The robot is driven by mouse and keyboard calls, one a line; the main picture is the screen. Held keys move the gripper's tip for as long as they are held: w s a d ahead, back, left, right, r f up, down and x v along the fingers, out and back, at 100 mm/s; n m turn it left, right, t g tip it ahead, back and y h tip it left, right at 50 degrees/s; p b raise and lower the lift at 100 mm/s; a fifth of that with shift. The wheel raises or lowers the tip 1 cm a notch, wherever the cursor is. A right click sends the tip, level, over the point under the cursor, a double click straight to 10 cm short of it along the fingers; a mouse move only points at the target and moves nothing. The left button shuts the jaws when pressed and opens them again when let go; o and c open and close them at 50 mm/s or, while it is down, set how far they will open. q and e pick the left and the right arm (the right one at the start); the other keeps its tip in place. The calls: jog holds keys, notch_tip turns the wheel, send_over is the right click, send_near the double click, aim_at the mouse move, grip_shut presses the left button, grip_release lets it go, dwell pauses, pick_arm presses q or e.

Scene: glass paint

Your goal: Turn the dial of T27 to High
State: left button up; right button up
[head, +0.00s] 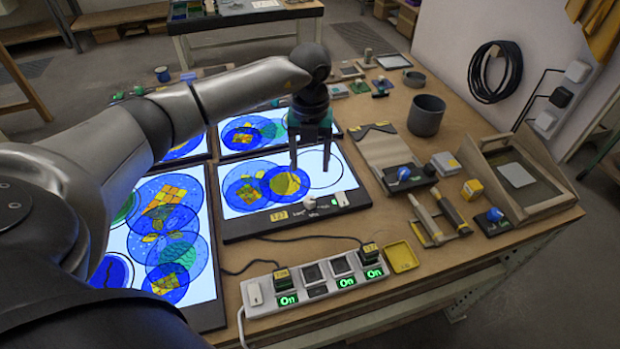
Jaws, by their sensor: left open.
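The light pad (240,227) with a small yellow tag (278,215) on its front edge stands in the middle of the table and is lit. The tag's text is too small to read surely. A small pale knob (309,203) sits on that edge right of the tag, with tiny lettering beside it; its setting cannot be read. A white piece (341,198) is at the edge's right end. My left gripper (309,168) points down above the right part of this pad, open and empty, behind the knob in the picture. My right gripper is not in view.
A power strip (262,312) with plugs and green "On" displays lies in front, its cables running toward the pads. Other lit pads (117,250) lie left and behind. A grey cup (426,115), blue-knobbed devices (403,174), brushes and a wooden tray (560,199) stand right.

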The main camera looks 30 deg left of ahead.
pick_arm(q)
notch_tip(320, 180, up, 4)
jog(key=shift+f, duration=0.15)
dwell(0.6)
